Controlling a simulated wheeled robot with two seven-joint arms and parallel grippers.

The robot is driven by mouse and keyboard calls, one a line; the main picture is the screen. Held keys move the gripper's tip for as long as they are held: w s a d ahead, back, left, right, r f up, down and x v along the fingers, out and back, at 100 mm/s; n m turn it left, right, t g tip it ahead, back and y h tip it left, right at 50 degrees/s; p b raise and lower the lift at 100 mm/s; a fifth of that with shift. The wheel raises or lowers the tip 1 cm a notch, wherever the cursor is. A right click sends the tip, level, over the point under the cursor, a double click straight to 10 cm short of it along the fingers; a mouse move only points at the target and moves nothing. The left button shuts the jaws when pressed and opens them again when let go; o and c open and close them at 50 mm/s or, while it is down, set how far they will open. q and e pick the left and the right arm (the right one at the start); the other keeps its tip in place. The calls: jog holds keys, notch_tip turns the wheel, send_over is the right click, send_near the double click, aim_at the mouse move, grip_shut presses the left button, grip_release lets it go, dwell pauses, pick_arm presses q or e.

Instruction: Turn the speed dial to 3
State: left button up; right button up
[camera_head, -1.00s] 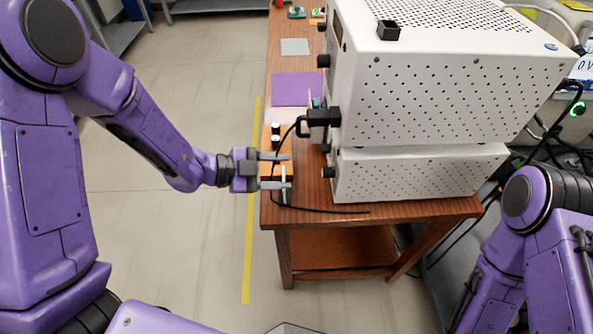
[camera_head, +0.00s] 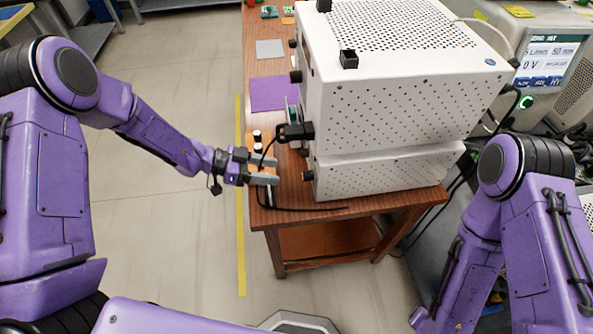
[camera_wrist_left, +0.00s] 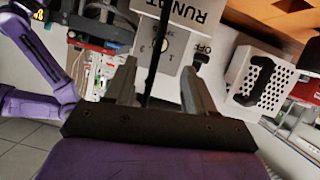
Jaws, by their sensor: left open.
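The speed dial is most likely on the small grey plate (camera_wrist_left: 165,45) with printed numbers, among them 1 and 3, in the left wrist view. A dark upright strip, probably the black cable, crosses that plate, so the dial's setting cannot be read. In the head view a dark knob (camera_head: 307,176) sits on the front of the lower white box (camera_head: 375,172). My left gripper (camera_head: 277,172) is open and empty, a short gap from that knob and pointing at it. Its fingers also frame the plate in the left wrist view (camera_wrist_left: 160,85). My right gripper is out of view.
A black cable (camera_head: 300,209) hangs from a plug (camera_head: 295,131) and runs over the wooden table (camera_head: 350,207) near my left fingers. The upper white box (camera_head: 405,95) stands above. A purple mat (camera_head: 267,94) lies farther back. Beside the plate is an OFF label (camera_wrist_left: 205,46).

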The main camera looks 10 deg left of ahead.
aim_at(308, 176)
pick_arm(q)
jog(key=p+x, duration=0.1)
jog(key=x, duration=0.7)
jog(key=shift+w+d+f, duration=0.1)
jog(key=shift+w+d, duration=0.05)
jog(key=shift+d, duration=0.05)
grip_shut()
